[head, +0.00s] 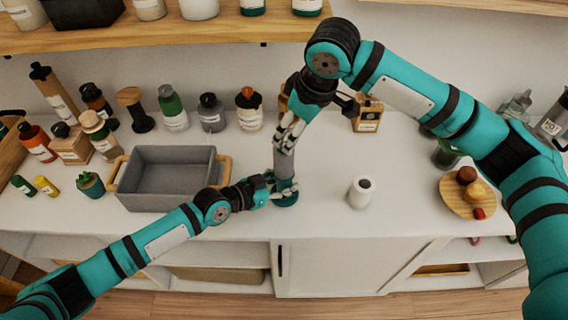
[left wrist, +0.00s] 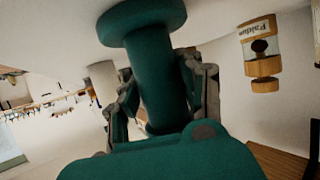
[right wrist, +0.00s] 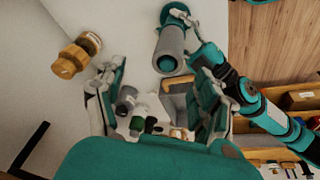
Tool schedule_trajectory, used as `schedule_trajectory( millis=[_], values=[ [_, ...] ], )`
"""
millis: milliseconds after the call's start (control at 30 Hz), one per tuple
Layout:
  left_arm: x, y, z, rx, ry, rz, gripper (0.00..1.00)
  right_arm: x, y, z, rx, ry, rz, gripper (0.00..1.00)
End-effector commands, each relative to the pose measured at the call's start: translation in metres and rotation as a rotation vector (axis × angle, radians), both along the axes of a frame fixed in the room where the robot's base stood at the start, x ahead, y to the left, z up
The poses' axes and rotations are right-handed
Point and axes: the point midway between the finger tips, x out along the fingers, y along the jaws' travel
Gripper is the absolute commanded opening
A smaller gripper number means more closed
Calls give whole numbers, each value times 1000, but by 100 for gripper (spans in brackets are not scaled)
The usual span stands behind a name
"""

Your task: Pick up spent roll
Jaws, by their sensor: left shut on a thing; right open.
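A teal roll stand (head: 286,199) stands on the white counter, its disc base near the front edge. A grey tube-like roll (head: 285,163), probably the spent roll, sits upright around its post. My left gripper (head: 279,187) is shut on the stand low down; the left wrist view shows the teal post (left wrist: 150,75) between its fingers. My right gripper (head: 287,132) is open above the roll. In the right wrist view the grey roll (right wrist: 171,42) lies just beyond the open fingertips (right wrist: 158,76), apparently not gripped. A white roll (head: 360,192) stands on the counter to the right.
A grey bin with wooden handles (head: 168,197) stands left of the stand. Several bottles line the counter's back, including an amber one (head: 367,115) behind my right gripper. A round wooden board (head: 458,204) with fruit lies right. Counter around the white roll is clear.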

Motion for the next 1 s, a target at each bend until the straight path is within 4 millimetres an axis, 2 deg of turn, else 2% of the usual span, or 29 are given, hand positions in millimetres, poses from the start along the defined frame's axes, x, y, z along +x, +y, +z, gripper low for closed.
schedule_trajectory(
  millis=[200,433,733,1000],
  values=[
    [0,0,-1,0,1,0,0,11,19,5,-160,119,172,71],
    [0,1,-1,1,2,1,0,11,26,4,-230,192,269,71],
    [0,1,-1,1,2,0,0,10,26,-44,-233,198,274,71],
    [0,0,-1,1,2,0,0,10,26,-67,-231,196,273,71]
  ],
)
